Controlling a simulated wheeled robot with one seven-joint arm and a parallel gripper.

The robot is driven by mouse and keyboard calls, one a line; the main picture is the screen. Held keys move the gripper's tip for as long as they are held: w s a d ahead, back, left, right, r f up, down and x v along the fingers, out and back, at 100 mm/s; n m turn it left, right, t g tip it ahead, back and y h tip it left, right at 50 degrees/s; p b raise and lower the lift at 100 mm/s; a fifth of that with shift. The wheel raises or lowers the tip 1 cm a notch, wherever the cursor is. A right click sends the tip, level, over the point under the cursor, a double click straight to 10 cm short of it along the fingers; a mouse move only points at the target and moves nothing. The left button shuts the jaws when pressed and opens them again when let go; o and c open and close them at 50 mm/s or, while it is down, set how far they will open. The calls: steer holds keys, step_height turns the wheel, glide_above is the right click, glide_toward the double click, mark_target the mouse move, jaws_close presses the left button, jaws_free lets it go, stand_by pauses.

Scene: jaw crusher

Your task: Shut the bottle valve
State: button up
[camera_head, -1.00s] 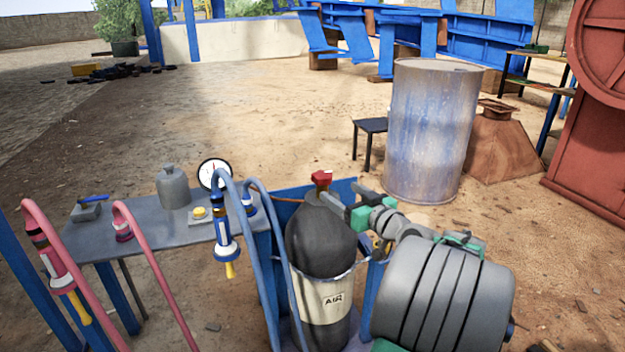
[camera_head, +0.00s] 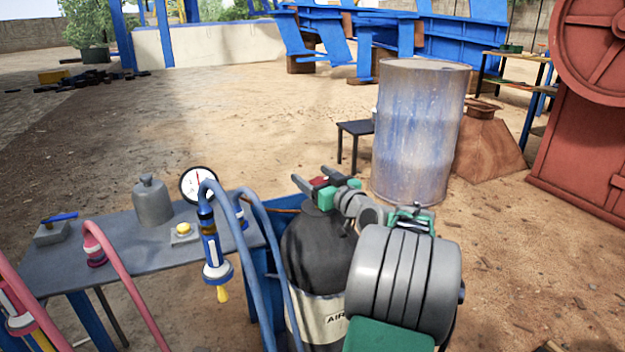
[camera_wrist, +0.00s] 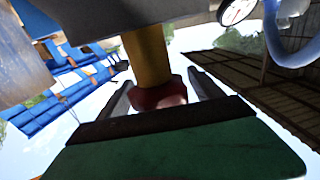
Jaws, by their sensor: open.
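The dark grey air bottle (camera_head: 312,250) with a cream "AIR" label stands upright in a blue frame in the head view. Its red valve knob (camera_head: 318,182) at the top is partly hidden by my gripper (camera_head: 313,180), whose fingers reach over the bottle top. In the wrist view the red knob (camera_wrist: 158,97) sits on a brass-yellow stem (camera_wrist: 147,55). My gripper's two grey fingers (camera_wrist: 160,92) stand apart on either side of the knob. I cannot tell whether either finger touches it.
A blue hose (camera_head: 255,235) loops close beside the bottle. A rusty blue drum (camera_head: 420,130) stands behind my arm. Open sandy ground lies beyond.

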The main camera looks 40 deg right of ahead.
steer(key=shift+w, duration=0.1)
steer(key=shift+c, duration=0.2)
steer(key=c, duration=1.3)
